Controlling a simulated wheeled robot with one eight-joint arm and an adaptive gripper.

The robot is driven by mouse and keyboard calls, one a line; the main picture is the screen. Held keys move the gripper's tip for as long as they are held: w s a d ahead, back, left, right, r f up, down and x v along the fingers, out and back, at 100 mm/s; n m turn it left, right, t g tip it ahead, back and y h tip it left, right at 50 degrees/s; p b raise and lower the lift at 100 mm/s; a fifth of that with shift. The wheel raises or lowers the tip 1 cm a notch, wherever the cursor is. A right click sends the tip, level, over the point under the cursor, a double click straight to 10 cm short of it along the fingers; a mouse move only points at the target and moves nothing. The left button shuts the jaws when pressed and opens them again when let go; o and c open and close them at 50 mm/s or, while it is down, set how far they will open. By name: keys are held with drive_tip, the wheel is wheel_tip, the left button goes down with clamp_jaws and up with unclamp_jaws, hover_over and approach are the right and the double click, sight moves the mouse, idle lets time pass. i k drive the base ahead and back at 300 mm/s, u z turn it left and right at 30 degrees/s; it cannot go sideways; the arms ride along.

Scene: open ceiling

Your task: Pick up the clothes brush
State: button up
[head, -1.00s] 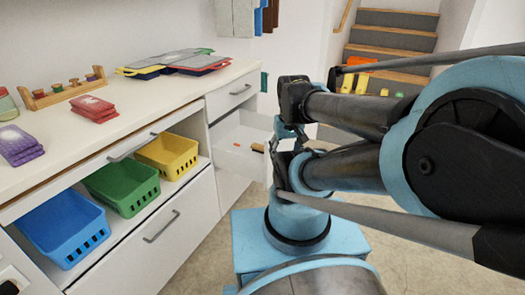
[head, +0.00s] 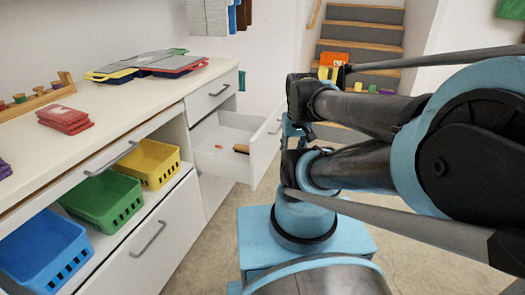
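A small brown object (head: 241,149), which may be the clothes brush, lies in the open white drawer (head: 262,160) near its right side. It is too small to make out bristles or a handle. My arm fills the right half of the head view, folded, with its front joints to the right of the drawer. A small blue and black part, perhaps my gripper (head: 298,129), shows between the arm links. Its fingers cannot be made out. It is apart from the brown object.
A small red item (head: 218,147) also lies in the drawer. Blue (head: 42,249), green (head: 105,200) and yellow (head: 152,163) baskets stand on the shelf under the white counter (head: 120,105). Stairs (head: 362,45) rise at the back. Floor is clear right of the cabinet.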

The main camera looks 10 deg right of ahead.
sight(241, 149)
drive_tip(key=z, duration=1.3)
drive_tip(key=k, duration=1.8)
drive_tip(key=u, duration=1.05)
drive_tip(key=i, duration=1)
drive_tip(key=z, duration=0.05)
